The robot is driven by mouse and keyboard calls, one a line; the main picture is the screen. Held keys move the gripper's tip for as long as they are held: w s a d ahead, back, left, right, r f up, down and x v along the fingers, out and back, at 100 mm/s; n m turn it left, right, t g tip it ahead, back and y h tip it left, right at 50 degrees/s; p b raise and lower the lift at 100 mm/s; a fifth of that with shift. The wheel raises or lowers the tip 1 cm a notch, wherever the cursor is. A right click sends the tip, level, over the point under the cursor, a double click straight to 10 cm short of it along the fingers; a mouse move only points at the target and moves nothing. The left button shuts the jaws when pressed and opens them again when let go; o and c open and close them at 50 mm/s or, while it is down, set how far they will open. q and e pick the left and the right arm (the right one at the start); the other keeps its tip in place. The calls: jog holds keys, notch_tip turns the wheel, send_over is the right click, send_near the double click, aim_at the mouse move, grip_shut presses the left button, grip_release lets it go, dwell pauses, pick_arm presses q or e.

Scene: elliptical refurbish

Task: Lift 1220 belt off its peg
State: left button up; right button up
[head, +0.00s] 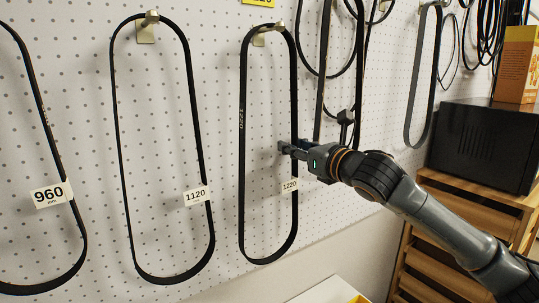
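The 1220 belt (242,150) is a long black loop hanging on a metal peg (262,38) on the white pegboard. Its top rests over the peg. It bears a printed 1220 on its left strand and a white 1220 tag (289,186) on its right strand. My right gripper (291,147) comes in from the right, with its fingertips at the belt's right strand, above the tag. The fingers overlap the strand; whether they are closed on it is unclear. My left gripper is out of view.
The 1120 belt (118,130) and the 960 belt (35,85) hang to the left. More belts (413,85) hang to the right, some behind my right arm. A black box (485,148) and an orange box (517,65) stand on a wooden shelf unit (440,255) at right.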

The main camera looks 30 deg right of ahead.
jog(key=shift+c, duration=0.2)
grip_shut()
jog(key=shift+s+r, duration=0.1)
jog(key=shift+r, duration=0.1)
jog(key=shift+s+r, duration=0.1)
jog(key=shift+r, duration=0.1)
notch_tip(320, 180, up, 7)
jog(key=shift+f+p, duration=0.2)
jog(key=shift+p, duration=0.45)
jog(key=s+d+b, duration=0.1)
jog(key=s+b, duration=0.7)
jog(key=s, duration=1.1)
jog(key=shift+s+d+f, duration=0.15)
jog(key=shift+s+d, duration=0.1)
jog(key=shift+s, duration=0.1)
